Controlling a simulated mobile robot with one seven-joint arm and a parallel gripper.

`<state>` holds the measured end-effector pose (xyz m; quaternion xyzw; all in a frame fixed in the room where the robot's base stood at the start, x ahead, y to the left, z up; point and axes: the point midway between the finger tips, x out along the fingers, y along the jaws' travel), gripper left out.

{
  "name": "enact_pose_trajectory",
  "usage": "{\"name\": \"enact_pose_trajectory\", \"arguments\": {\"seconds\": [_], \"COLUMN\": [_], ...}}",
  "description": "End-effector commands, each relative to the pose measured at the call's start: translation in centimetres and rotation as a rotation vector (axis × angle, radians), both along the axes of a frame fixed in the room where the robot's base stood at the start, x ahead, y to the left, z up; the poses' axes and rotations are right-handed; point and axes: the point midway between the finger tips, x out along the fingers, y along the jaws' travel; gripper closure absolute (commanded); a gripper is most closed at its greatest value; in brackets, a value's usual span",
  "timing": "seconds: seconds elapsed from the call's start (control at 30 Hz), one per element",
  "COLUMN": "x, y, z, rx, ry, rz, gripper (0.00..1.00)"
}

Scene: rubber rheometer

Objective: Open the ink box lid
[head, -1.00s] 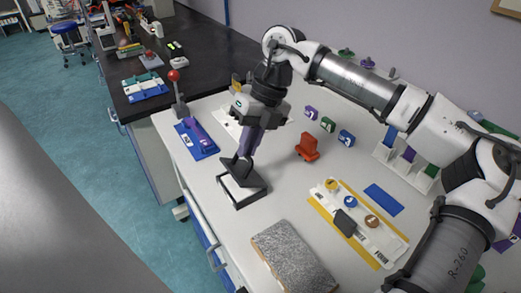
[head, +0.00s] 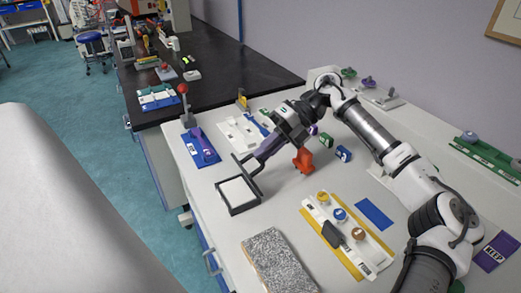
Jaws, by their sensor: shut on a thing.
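The ink box (head: 234,211) is a low dark square box on the white bench, with a white pad (head: 238,191) showing inside. Its dark lid (head: 246,173) stands raised, seen nearly edge-on, along the right and back side of the box. My gripper (head: 257,163) reaches down from the upper right and is shut on the lid's upper edge. The fingertips are small here and partly merge with the dark lid.
A red stamp (head: 302,160) stands right of my arm. A blue mat (head: 205,159) with a purple piece lies behind left. A yellow-edged tray (head: 349,267) with knobs and a speckled slab (head: 278,261) lie in front. Bench is clear between box and tray.

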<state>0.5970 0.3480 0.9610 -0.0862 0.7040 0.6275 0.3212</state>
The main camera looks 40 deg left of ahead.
Motion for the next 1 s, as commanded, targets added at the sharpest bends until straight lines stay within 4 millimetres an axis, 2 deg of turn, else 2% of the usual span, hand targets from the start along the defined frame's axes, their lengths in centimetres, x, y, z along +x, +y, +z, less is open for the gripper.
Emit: {"name": "enact_pose_trajectory", "arguments": {"seconds": [0.4, 0.97, 1.0], "x": [1.4, 1.6, 1.6], "y": [-0.5, -0.6, -0.6], "z": [-1.0, -1.1, -1.1], "rx": [0.063, 0.072, 0.072], "ry": [0.176, 0.197, 0.197], "rz": [0.001, 0.001, 0.001], "gripper": [1.0, 1.0, 0.84]}}
